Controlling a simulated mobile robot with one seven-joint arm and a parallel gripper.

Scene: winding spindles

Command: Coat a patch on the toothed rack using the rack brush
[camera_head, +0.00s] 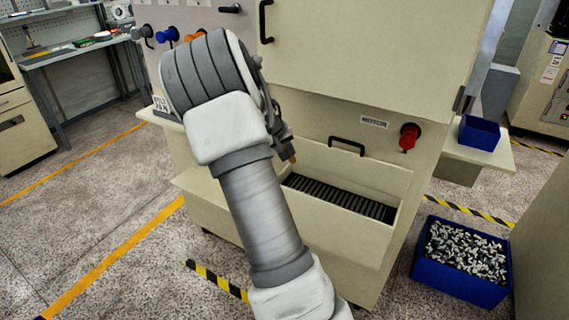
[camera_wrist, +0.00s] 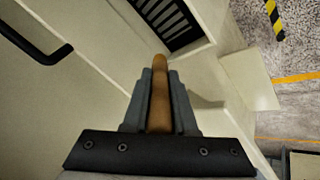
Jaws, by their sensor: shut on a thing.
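The toothed rack (camera_head: 340,197) is a row of dark slats inside an open bin at the front of the beige machine. In the wrist view part of the rack (camera_wrist: 168,22) shows at the top, beyond the gripper. My gripper (camera_wrist: 160,78) is shut on the brown handle of the rack brush (camera_wrist: 159,100). The handle points away toward the rack side; its bristles cannot be made out. In the head view my gripper (camera_head: 287,146) is mostly hidden behind my wrist, above the left end of the rack, with a small brown tip below it.
A black handle (camera_head: 346,146) and a red knob (camera_head: 409,137) stick out above the bin. Colored knobs (camera_head: 167,36) are at upper left. A blue crate of metal parts (camera_head: 461,258) stands on the floor at right, and a blue box (camera_head: 479,133) sits on a side shelf.

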